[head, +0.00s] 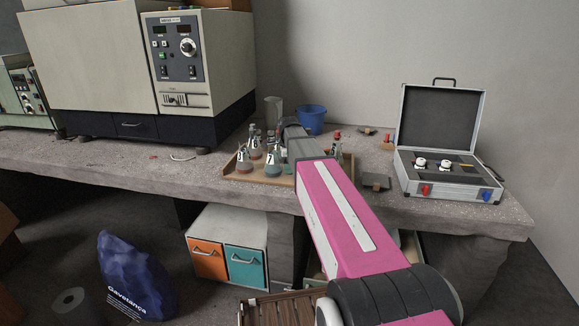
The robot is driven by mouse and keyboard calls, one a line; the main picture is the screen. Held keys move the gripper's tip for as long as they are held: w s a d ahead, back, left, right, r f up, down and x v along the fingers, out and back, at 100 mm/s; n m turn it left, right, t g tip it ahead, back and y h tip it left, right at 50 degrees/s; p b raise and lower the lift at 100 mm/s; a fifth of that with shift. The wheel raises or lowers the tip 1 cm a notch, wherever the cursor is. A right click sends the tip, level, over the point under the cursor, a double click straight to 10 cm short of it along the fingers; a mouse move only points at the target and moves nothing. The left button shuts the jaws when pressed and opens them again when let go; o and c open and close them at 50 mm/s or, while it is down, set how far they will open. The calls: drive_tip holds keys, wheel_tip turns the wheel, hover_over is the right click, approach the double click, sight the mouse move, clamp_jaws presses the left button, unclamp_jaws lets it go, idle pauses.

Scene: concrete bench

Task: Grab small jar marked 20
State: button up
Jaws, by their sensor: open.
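My pink arm reaches over the bench from the lower right. My gripper (291,124) is at its far end, small and partly hidden by my own wrist, above the back of the wooden tray (262,181); it is open. Several labelled glass flasks stand on the tray left of my arm, one of them a front flask (273,168). Small red-topped items (337,136) show just right of my arm, partly covered by it. No marking of 20 can be read, so I cannot tell which vessel is the small jar.
A blue bucket (311,119) and a clear beaker (273,106) stand behind the tray. An open metal case (446,184) with white-and-black round items is at right. A large oven (110,75) fills the left. A dark flat block (376,182) lies near the front edge.

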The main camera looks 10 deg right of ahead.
drive_tip(key=c, duration=0.8)
drive_tip(key=shift+r, duration=0.1)
